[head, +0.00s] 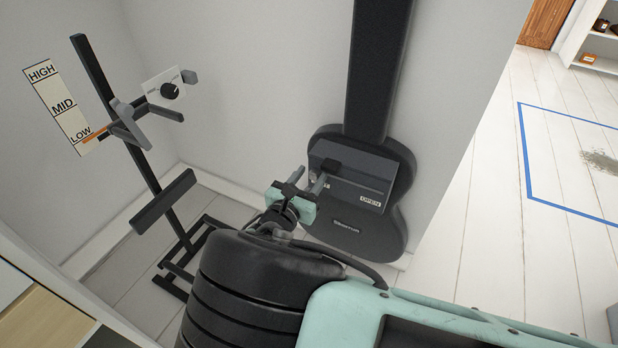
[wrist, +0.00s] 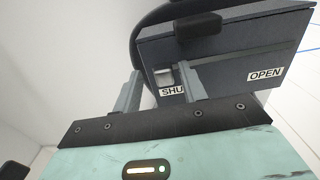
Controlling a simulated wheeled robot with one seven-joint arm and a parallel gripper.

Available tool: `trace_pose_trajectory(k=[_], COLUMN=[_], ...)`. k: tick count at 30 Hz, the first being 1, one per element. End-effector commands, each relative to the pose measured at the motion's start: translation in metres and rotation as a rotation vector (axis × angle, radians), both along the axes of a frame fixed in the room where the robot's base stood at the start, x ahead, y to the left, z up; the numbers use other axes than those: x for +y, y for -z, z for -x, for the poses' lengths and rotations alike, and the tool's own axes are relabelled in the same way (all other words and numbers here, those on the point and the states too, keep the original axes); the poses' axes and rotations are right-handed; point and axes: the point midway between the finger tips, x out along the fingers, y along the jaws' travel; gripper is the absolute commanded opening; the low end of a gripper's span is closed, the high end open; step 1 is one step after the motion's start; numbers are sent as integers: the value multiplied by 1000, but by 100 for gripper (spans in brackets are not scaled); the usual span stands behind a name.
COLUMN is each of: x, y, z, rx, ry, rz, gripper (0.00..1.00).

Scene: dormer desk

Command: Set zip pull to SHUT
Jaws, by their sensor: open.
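The dark guitar case (head: 345,215) stands upright against the wall, with a pocket and a slot line across its front. An OPEN label (head: 371,201) is at the slot's right end and shows in the wrist view (wrist: 265,75). The SHUT label (wrist: 171,91) is at the left, partly hidden by my right finger. A small silver piece, seemingly the zip pull (wrist: 163,76), sits just above SHUT. My gripper (head: 311,180) is open, its fingers on either side of that piece in the wrist view (wrist: 160,73). I cannot tell whether they touch it.
A dark block (wrist: 198,33) sticks out of the pocket front above the fingers; it also shows in the head view (head: 330,165). A black stand (head: 165,197) with a LOW-MID-HIGH scale (head: 62,105) and a dial (head: 170,90) are left. Open floor (head: 480,235) lies right.

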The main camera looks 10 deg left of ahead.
Motion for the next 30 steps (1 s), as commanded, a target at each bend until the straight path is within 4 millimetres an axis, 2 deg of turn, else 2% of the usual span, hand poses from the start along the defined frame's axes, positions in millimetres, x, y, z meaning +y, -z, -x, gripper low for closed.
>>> trace_pose_trajectory(k=[5, 21, 25, 30], x=[9, 49, 56, 58], y=[-2, -1, 0, 0], z=[22, 134, 151, 161], rx=[2, 2, 1, 1], ry=[-3, -4, -4, -1], rz=[0, 0, 0, 1], gripper=[42, 42, 42, 42])
